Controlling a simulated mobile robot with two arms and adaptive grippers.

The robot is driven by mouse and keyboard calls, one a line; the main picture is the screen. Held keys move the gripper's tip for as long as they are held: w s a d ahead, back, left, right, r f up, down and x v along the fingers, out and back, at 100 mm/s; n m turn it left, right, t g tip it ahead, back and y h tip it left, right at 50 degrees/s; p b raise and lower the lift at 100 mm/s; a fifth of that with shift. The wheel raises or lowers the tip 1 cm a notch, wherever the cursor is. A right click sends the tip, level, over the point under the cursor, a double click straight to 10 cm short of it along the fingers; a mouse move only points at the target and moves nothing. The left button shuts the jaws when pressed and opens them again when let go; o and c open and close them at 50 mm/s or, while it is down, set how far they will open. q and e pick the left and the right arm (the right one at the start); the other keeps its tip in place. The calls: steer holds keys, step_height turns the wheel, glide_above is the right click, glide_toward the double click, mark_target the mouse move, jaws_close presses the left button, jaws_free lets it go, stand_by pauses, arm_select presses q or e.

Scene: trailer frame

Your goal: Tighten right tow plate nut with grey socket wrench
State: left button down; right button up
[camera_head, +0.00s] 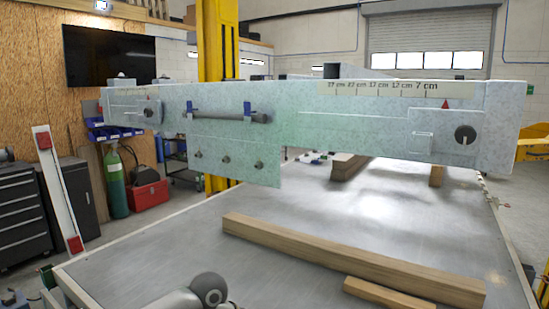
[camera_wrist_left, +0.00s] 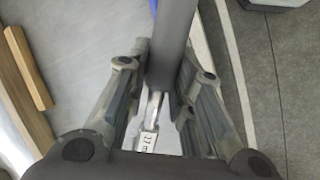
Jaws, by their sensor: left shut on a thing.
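My left gripper (camera_wrist_left: 165,85) is closed around a tool with a dark grey round handle (camera_wrist_left: 174,45) and a shiny metal part (camera_wrist_left: 152,110). A small label on the metal starts with "27 m"; I cannot tell its working end. The pale green-grey trailer frame (camera_head: 340,125) spans the head view. A hanging plate (camera_head: 235,145) at its middle carries a row of dark nuts, the right one (camera_head: 258,166) near the plate's right edge. The left gripper is outside the head view, so its distance from the nut cannot be told. My right gripper is not in view.
Below the frame is a grey table (camera_head: 150,255) with a long wooden beam (camera_head: 350,262) and a shorter one (camera_head: 388,293) near its front. A dark bar held by blue clips (camera_head: 247,108) sits above the nuts. A red box (camera_head: 148,196) stands on the floor at left.

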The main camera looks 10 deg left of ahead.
arm_select(q)
steer(key=w+r+n+t+h, duration=0.4)
steer(key=w+r+n+t, duration=0.1)
steer(key=w+r, duration=0.65)
steer(key=w+a+r+n+t, duration=0.1)
steer(key=w+r+n+t, duration=0.2)
steer(key=r, duration=1.1)
steer(key=w+a+r+n+t+p, duration=0.1)
steer(key=w+a+r+n+t, duration=0.1)
steer(key=w+r+t, duration=0.6)
step_height(320, 180, up, 7)
steer(key=shift+w+a+r+n+y, duration=0.15)
steer(key=shift+w+n+y, duration=0.15)
steer(key=shift+n, duration=0.5)
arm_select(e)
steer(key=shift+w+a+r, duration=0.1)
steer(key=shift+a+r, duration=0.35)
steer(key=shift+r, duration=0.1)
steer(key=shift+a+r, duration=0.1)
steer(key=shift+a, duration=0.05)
